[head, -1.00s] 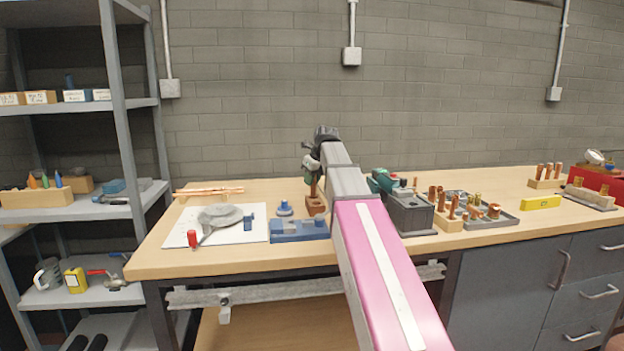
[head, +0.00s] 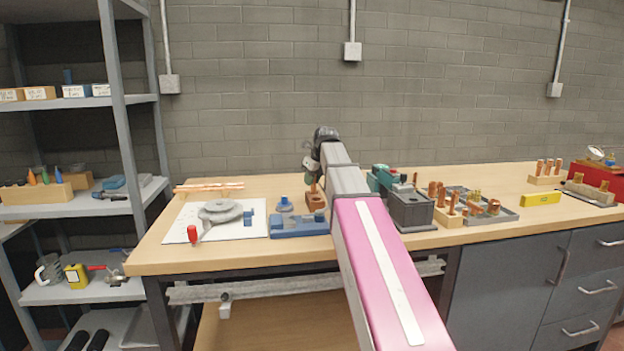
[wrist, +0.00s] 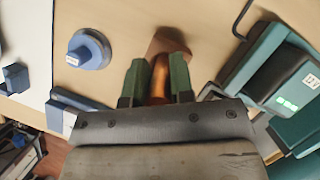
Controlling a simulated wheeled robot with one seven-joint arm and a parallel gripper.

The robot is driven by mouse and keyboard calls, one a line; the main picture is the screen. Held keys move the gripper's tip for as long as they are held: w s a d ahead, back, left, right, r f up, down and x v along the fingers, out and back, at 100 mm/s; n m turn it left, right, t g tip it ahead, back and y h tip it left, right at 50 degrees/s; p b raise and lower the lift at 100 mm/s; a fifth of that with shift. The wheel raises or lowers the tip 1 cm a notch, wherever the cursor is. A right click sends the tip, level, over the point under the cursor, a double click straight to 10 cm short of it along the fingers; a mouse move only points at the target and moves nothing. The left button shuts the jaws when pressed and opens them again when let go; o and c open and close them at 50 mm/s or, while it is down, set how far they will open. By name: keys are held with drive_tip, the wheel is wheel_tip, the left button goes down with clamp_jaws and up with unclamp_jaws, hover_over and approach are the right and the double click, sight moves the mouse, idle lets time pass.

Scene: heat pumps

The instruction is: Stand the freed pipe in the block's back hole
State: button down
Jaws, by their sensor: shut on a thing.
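My gripper (wrist: 157,82) is shut on a copper pipe (wrist: 160,72) that shows between its two green fingers in the wrist view. In the head view my gripper (head: 311,176) is above the bench near the brown block (head: 316,202). The block (wrist: 166,40) also shows just beyond the fingers in the wrist view. The pipe's far end appears to meet or overlap the block. I cannot tell whether it is inside a hole, because the fingers and pipe hide the block's holes.
A blue round piece (wrist: 88,50) and a blue fixture (head: 298,226) stand left of the block. A white sheet (head: 178,226) with a grey tool (head: 220,212) lies left. Copper pipes (head: 208,187) lie at the back.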

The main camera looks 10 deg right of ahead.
drive_tip(key=shift+f, duration=1.1)
idle(0.3)
drive_tip(key=c, duration=0.9)
unclamp_jaws()
